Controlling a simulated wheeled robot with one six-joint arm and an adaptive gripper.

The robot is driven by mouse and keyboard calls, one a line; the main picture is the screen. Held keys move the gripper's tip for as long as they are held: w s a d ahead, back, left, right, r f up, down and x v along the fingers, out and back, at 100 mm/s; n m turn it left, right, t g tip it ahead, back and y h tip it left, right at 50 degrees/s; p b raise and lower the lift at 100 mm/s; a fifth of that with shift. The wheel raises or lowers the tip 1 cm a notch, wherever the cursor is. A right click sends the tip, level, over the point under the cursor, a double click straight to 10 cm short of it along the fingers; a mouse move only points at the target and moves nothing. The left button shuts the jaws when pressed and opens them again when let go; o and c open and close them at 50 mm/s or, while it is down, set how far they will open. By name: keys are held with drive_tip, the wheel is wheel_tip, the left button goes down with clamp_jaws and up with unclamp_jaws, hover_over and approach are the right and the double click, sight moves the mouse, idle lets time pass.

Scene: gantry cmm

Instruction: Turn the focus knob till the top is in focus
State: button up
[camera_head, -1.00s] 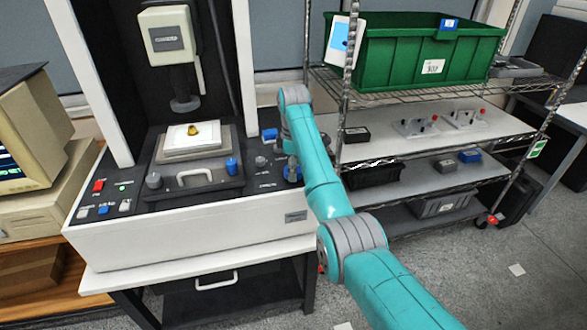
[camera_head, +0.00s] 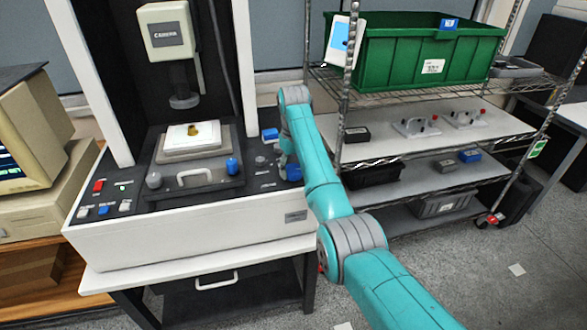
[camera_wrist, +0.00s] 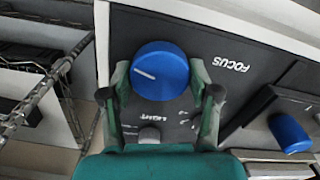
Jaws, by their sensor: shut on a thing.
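The blue focus knob (camera_wrist: 160,70), with a white pointer line, sits beside the printed word FOCUS in the wrist view. My gripper (camera_wrist: 161,84) has one finger on each side of the knob and is shut on it. In the head view my arm hides part of the knob (camera_head: 293,172). The camera head (camera_head: 167,32) hangs above the stage, its lens (camera_head: 184,100) over a small gold part (camera_head: 192,130) on a white plate (camera_head: 208,137). No focus picture of the part's top can be made out.
Another blue knob (camera_head: 232,166) is on the stage front; it also shows in the wrist view (camera_wrist: 289,133). A small knob marked LIGHT (camera_wrist: 149,134) lies close below my fingers. A wire rack (camera_head: 440,168) with a green bin (camera_head: 400,68) stands right of my arm.

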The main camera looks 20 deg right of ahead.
drive_tip(key=m, duration=0.4)
drive_tip(key=shift+m, duration=1.9)
drive_tip(key=o, duration=1.2)
drive_tip(key=shift+c, duration=0.2)
